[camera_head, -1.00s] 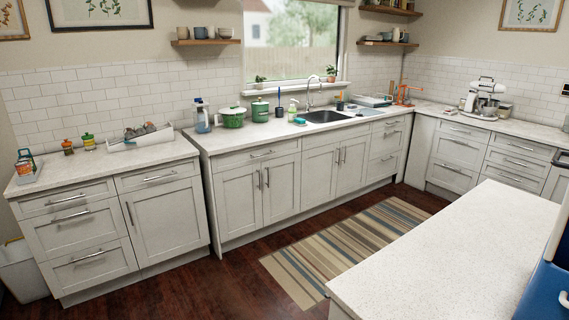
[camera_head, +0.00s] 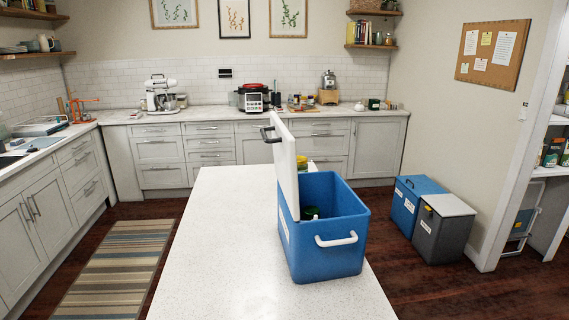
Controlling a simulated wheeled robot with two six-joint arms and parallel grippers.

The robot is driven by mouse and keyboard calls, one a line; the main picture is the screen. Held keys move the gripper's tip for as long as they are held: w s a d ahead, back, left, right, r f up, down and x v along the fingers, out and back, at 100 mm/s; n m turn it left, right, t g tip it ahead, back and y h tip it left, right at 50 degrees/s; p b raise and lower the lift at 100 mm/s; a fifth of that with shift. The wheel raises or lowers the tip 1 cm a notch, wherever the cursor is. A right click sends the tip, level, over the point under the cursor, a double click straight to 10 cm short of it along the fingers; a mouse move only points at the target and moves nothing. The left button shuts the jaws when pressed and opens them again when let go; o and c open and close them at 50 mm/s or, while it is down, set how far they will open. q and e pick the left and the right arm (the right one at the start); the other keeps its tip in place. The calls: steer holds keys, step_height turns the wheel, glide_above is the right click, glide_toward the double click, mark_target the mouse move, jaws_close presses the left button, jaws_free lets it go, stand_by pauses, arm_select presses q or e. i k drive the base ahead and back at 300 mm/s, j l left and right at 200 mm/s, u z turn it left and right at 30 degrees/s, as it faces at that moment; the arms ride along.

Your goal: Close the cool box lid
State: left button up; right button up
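The cool box (camera_head: 327,258) is blue with a white handle on its near side. It stands on the right part of the white island counter. Its white lid (camera_head: 284,165) is open and stands about upright along the box's left side, with a dark handle at its top. Something dark green lies inside the box; the rest of its contents is hidden by the walls. Neither of my grippers shows in the head view.
The island counter (camera_head: 220,240) is bare left of the cool box. A blue box (camera_head: 413,203) and a grey bin with a pale lid (camera_head: 443,230) stand on the floor to the right. A striped rug (camera_head: 120,265) lies left of the island, on open floor.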

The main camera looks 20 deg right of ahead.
mark_target(283, 142)
steer(key=i+j+z, duration=0.15)
steer(key=z, duration=0.2)
steer(key=i+j+z, duration=0.15)
steer(key=z, duration=0.25)
steer(key=j+z, duration=0.35)
steer(key=i, duration=0.05)
